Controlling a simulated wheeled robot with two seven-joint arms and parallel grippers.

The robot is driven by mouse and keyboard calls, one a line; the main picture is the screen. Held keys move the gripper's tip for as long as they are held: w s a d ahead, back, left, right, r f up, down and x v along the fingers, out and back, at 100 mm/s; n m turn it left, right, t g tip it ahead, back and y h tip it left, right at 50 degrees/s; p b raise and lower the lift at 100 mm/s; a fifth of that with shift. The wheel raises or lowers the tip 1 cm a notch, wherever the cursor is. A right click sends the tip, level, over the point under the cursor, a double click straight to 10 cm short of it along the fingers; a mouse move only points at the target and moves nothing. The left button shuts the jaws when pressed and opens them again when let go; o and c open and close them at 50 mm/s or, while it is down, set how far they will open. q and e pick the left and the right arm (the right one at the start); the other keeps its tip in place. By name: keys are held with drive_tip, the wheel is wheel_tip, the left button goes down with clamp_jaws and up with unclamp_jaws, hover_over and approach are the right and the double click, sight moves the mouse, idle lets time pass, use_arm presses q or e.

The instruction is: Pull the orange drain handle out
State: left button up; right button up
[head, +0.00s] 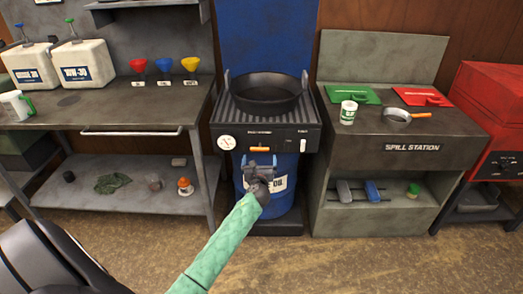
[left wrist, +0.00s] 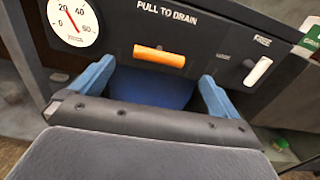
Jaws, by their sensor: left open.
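The orange drain handle (head: 260,149) is a short horizontal bar on the dark front panel of the drain station, under a pan. In the left wrist view the orange handle (left wrist: 159,56) sits below the words "PULL TO DRAIN". My left gripper (head: 260,164) is just below and in front of the handle in the head view. In the left wrist view its two blue fingers (left wrist: 150,82) are spread wide, one to each side and below the handle, with nothing between them. The handle is not touched. My right gripper is not in view.
A round gauge (left wrist: 73,20) is left of the handle and a white lever (left wrist: 258,71) right of it. A black pan (head: 266,95) rests on top, with a blue drum (head: 284,205) below. A spill station (head: 425,147) stands right, a workbench (head: 110,115) left.

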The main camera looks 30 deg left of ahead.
sight(260, 150)
use_arm(q)
drive_tip(key=shift+p+x, duration=0.35)
drive_tip(key=shift+x, duration=3.55)
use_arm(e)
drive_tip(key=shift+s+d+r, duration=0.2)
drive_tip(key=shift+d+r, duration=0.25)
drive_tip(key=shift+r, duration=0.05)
use_arm(q)
drive_tip(key=c, duration=1.1)
drive_tip(key=shift+s+d, duration=0.2)
drive_tip(key=shift+s, duration=0.3)
drive_tip(key=p+v, duration=0.1)
drive_tip(key=v, duration=0.2)
drive_tip(key=shift+s+d+p, duration=0.1)
drive_tip(key=shift+s+p, duration=0.05)
drive_tip(key=shift+p, duration=0.2)
drive_tip(key=shift+s+d, duration=0.15)
drive_tip(key=shift+f, duration=0.15)
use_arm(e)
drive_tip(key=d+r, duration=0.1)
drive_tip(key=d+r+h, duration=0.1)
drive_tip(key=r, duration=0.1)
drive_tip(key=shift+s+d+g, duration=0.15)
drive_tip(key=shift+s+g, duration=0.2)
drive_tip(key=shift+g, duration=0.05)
